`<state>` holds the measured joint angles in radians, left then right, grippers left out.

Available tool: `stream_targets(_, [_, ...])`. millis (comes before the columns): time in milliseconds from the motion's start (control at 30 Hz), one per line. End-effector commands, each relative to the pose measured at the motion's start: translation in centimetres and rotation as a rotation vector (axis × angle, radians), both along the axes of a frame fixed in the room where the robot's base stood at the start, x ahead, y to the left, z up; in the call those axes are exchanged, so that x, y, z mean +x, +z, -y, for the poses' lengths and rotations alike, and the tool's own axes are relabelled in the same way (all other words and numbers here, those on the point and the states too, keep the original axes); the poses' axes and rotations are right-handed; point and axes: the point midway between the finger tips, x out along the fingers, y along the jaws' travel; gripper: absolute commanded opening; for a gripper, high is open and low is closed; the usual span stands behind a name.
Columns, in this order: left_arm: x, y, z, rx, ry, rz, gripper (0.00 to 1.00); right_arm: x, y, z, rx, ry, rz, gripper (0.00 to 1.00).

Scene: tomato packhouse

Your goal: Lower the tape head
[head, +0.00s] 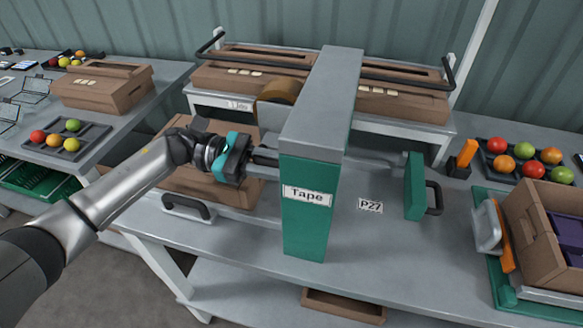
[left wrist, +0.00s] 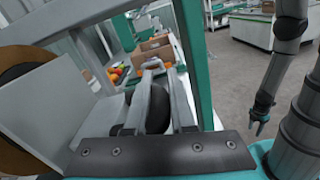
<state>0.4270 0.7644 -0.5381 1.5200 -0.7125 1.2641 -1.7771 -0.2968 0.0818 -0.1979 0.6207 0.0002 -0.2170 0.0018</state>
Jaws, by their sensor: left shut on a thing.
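The taping machine (head: 305,190), a green and grey post labelled "Tape" with a grey top arm, stands on the grey bench. A brown tape roll (head: 279,90) shows behind its top arm, and it also fills the left edge of the left wrist view (left wrist: 18,95). My left gripper (head: 262,160) is close against the left side of the post. In the left wrist view its fingers (left wrist: 152,95) are shut on a black rounded handle (left wrist: 150,110); the head view hides this grip. My right gripper (left wrist: 257,122) hangs at the right of the left wrist view, its jaws too small to judge.
A brown carton (head: 205,180) lies left of the post, behind my left arm. A green side guide (head: 414,187) with a black handle stands right of it. Crates of cartons (head: 405,97) sit behind. A tomato tray (head: 500,172) and an open box (head: 530,225) are at right.

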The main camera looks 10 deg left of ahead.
Motion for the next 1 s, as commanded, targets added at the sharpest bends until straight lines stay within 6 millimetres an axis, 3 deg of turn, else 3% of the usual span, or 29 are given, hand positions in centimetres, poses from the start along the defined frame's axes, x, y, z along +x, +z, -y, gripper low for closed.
stream_targets(33, [-0.1, -0.7, 0.0, 0.01, 0.001, -0.013, 0.0, 0.1, 0.0, 0.2, -0.002, 0.0, 0.001, 0.5])
stream_targets(67, [-0.1, -0.7, 0.0, 0.011, 0.001, -0.014, 0.25, 0.1, 0.0, 0.2, -0.003, 0.001, 0.002, 0.5])
stream_targets(300, [-0.1, -0.6, 0.0, 0.008, 0.001, -0.011, 0.52, 0.3, 0.0, 0.7, -0.009, 0.002, 0.004, 0.5])
stream_targets(667, [0.0, -0.5, -0.7, 0.007, 0.001, -0.008, 0.52, 0.3, -0.2, 0.7, -0.009, 0.002, 0.004, 0.5])
stream_targets(1000, [0.2, -0.7, -7.4, 0.009, 0.005, -0.009, 0.52, 1.0, -1.5, 0.7, -0.008, -0.002, 0.016, 0.5])
